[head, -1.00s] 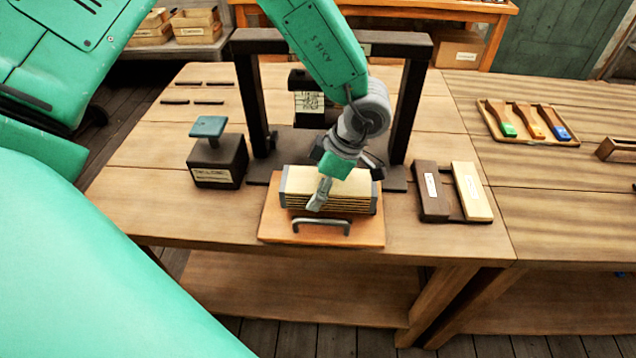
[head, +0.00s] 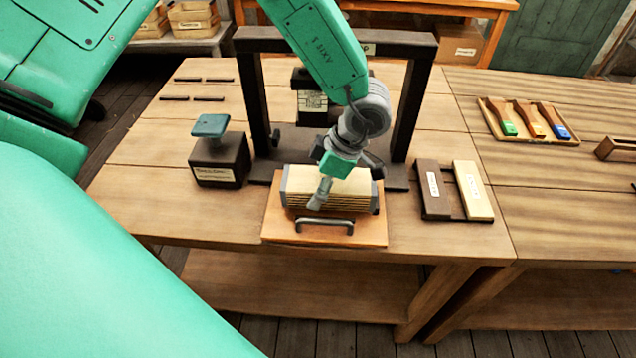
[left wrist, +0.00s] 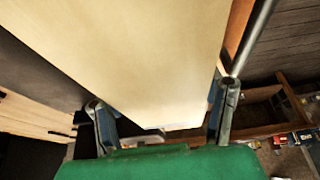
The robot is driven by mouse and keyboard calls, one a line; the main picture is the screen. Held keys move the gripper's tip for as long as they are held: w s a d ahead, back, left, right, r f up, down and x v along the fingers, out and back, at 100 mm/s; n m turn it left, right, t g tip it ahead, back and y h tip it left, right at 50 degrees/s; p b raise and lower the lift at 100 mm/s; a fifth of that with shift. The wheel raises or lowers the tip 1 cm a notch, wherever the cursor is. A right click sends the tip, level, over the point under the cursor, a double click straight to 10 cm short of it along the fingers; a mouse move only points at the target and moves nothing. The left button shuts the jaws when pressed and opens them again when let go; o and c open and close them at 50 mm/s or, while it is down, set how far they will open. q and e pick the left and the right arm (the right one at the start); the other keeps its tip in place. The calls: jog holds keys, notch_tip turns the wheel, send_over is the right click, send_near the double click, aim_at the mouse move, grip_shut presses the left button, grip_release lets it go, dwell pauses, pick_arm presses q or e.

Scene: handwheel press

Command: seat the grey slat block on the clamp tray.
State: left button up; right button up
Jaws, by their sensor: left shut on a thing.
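The grey slat block (head: 296,185) has grey end plates and cream slats stacked between them. It is at the wooden tray with a grey handle (head: 280,235), which looks like the clamp tray; I cannot tell if it rests fully on it. My left gripper (head: 330,182) is shut on the block from above, one finger showing on its front face and the other mostly hidden. In the left wrist view, the block's cream face (left wrist: 150,50) fills the space between the two fingers (left wrist: 162,122). My right gripper is out of view.
A dark press frame (head: 420,105) stands right behind the block. A dark box with a blue-grey top (head: 218,165) is at the left. A dark and cream board pair (head: 453,190) is at the right. A tray with several coloured-tipped tools (head: 530,122) lies further right.

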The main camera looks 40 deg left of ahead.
pick_arm(q)
jog(key=shift+a, duration=0.1)
jog(key=shift+d, duration=0.25)
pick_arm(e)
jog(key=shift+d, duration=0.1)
pick_arm(q)
jog(key=shift+d, duration=0.1)
jog(key=o, duration=1.6)
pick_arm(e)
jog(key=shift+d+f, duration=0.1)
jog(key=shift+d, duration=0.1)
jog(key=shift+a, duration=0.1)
pick_arm(q)
jog(key=shift+r, duration=0.1)
jog(key=v, duration=1.1)
jog(key=shift+w+d+r, duration=0.1)
jog(key=shift+d+r, duration=0.15)
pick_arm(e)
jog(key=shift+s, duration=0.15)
